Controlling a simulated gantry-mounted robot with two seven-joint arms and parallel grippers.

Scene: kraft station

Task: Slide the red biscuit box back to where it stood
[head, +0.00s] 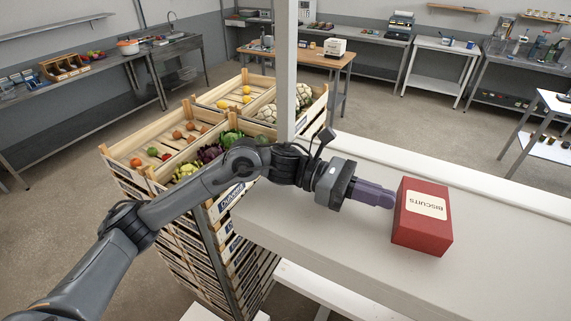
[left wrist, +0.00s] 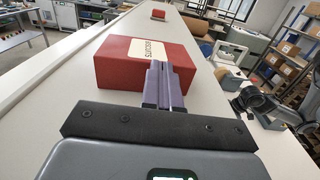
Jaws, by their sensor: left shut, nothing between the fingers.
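The red biscuit box (head: 422,225) lies on the pale counter (head: 320,225) at the right of the head view, its cream BISCUITS label facing up. It also shows in the left wrist view (left wrist: 120,68), straight ahead of the fingers. My left gripper (head: 391,200) is shut and empty. Its purple fingertips are at the box's left side in the head view, touching or very nearly so. In the left wrist view the shut fingers (left wrist: 160,72) overlap the box's near right side. My right gripper is in neither view.
A white post (head: 288,70) rises at the counter's far edge. Stacked produce crates (head: 215,200) stand left of the counter. In the left wrist view, a small red object (left wrist: 158,14) sits farther along the counter, and the surface between is clear.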

